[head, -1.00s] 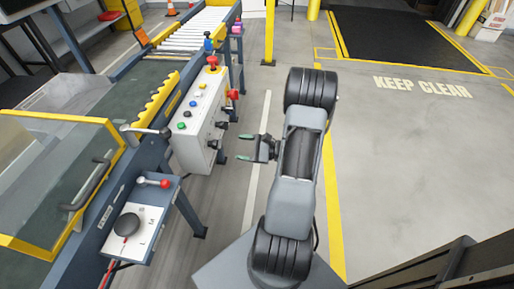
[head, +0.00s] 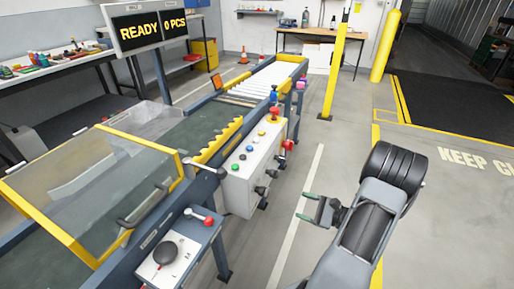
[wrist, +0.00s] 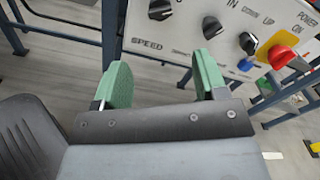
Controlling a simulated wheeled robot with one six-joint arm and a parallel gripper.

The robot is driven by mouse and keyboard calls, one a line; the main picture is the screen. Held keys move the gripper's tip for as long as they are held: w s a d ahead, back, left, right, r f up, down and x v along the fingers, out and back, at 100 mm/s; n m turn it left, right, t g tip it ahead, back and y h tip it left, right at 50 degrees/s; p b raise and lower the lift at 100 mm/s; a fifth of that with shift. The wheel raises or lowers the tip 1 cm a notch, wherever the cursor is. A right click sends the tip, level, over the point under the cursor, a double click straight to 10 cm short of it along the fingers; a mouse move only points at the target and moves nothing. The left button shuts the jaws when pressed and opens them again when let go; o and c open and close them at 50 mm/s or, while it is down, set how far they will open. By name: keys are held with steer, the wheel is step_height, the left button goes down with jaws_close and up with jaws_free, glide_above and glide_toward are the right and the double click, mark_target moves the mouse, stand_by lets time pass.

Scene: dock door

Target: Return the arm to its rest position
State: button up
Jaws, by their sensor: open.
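My gripper (head: 307,205) is open and empty in the head view, its green fingertips pointing left toward the conveyor's control box (head: 252,165). It is apart from the box, over the floor. My arm is folded at the lower right of the head view. In the wrist view my gripper (wrist: 160,88) shows two green finger pads spread apart with nothing between them. Beyond them is the control panel (wrist: 190,45) with black knobs, a blue knob and a red switch.
The conveyor (head: 205,125) with a yellow-framed guard (head: 85,190) fills the left. A lever box (head: 180,255) juts from its near side. A yellow post (head: 335,75) stands behind. Floor to the right is clear.

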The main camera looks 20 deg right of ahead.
steer(key=s+a+f+n+g, duration=0.2)
steer(key=s+a+f+g, duration=0.1)
steer(key=s+g, duration=0.15)
steer(key=s+a+r+n+g+h+p, duration=0.2)
steer(key=a+r+n+g+h+p, duration=0.1)
steer(key=a+r+n+g+p, duration=0.4)
steer(key=a+r+n+h+p, duration=0.3)
steer(key=r+n+p, duration=0.1)
steer(key=r, duration=0.6)
steer(key=a+r+n+t+h+p, duration=0.1)
steer(key=a+r+n+h+p, duration=0.2)
steer(key=r, duration=0.8)
steer(key=w+a+r+n+t+h+p, duration=0.1)
steer(key=a+r+n+h+p, duration=0.2)
steer(key=r, duration=0.7)
steer(key=n+p, duration=0.2)
steer(key=p, duration=0.2)
steer(key=shift+a+r+n, duration=0.15)
steer(key=shift+r+n, duration=0.25)
